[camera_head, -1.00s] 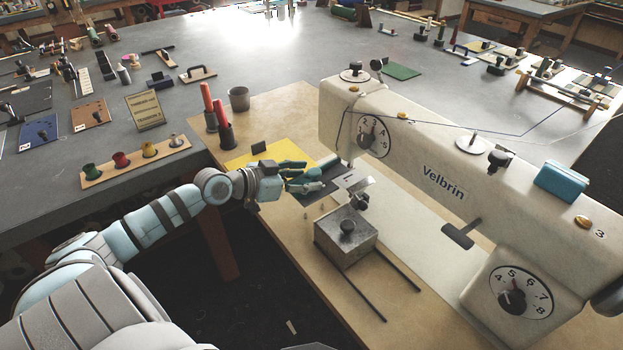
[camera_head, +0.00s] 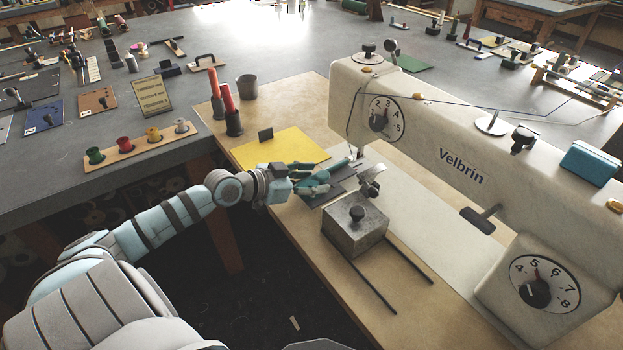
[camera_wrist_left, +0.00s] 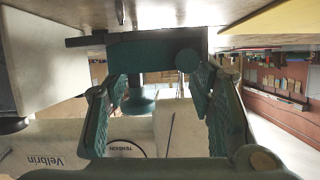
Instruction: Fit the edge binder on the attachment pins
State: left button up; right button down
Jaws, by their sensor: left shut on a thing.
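My left gripper (camera_head: 318,182) is low over the sewing machine bed, left of the needle area. In the left wrist view its fingers (camera_wrist_left: 160,95) are around a dark body, which I take to be the edge binder (camera_wrist_left: 150,52); a dark bar sticks out to its left. In the head view the fingers mostly hide it. A dark grey plate (camera_head: 344,172) lies beside and under the fingertips. A shiny bent metal piece (camera_head: 374,174) stands just right of them. I cannot make out the attachment pins clearly. My right gripper is not in view.
A metal block with a black knob (camera_head: 356,232) and two dark rods stands close in front. The white machine arm (camera_head: 440,150) overhangs the right side.

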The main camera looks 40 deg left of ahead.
pick_arm(q)
jog(key=shift+r, duration=0.1)
jog(key=shift+f+b, duration=1.35)
jog(key=shift+f, duration=0.05)
dwell(0.4)
jog(key=o, duration=1.5)
jog(key=shift+o, duration=0.2)
